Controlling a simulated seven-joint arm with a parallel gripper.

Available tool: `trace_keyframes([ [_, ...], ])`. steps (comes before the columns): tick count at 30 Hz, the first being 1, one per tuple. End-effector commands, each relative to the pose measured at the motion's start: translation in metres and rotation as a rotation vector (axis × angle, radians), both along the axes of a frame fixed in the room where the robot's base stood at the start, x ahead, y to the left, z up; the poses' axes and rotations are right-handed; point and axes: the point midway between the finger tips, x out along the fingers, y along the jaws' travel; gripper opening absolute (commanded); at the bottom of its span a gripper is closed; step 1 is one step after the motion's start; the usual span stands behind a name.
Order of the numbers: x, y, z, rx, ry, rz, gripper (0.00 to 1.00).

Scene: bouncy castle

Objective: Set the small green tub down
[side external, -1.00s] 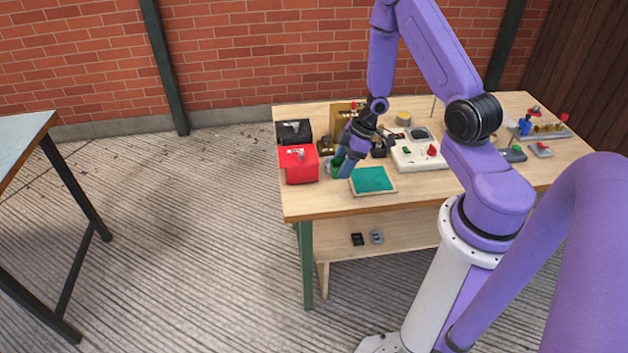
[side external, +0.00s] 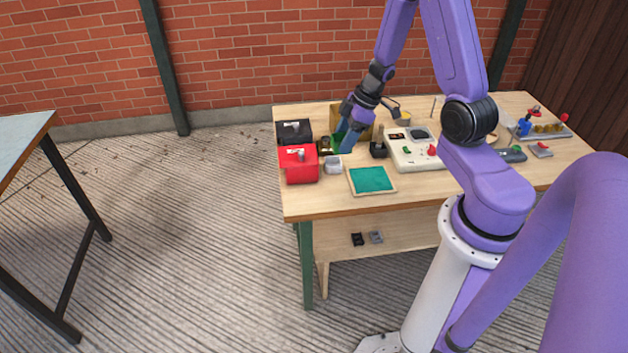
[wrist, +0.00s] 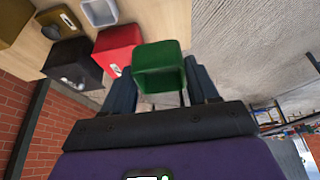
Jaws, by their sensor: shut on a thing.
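The small green tub (wrist: 160,68) is between my gripper's two fingers (wrist: 163,88) in the wrist view, its open side facing the camera. In the side external view my gripper (side external: 347,142) is shut on the green tub (side external: 337,138), which is partly hidden by the fingers. The tub appears held above the bench, behind a small grey tub (side external: 332,165) and in front of a yellow-brown upright panel (side external: 342,111).
A red bin (side external: 301,167) and a black bin (side external: 294,132) stand at the bench's left end. A teal mat in a wooden frame (side external: 371,179) lies at the front. A white panel with controls (side external: 412,156) is to the right. Bare wood (side external: 320,203) runs along the front edge.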

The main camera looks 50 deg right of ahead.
Motion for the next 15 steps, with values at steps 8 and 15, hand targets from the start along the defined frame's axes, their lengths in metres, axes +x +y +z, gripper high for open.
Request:
trace_keyframes([
  [8,-0.001,-0.001,0.016,-0.002,0.003,-0.002,0.18],
  [15,0.0,0.0,0.001,0.002,0.002,-0.001,0.18],
])
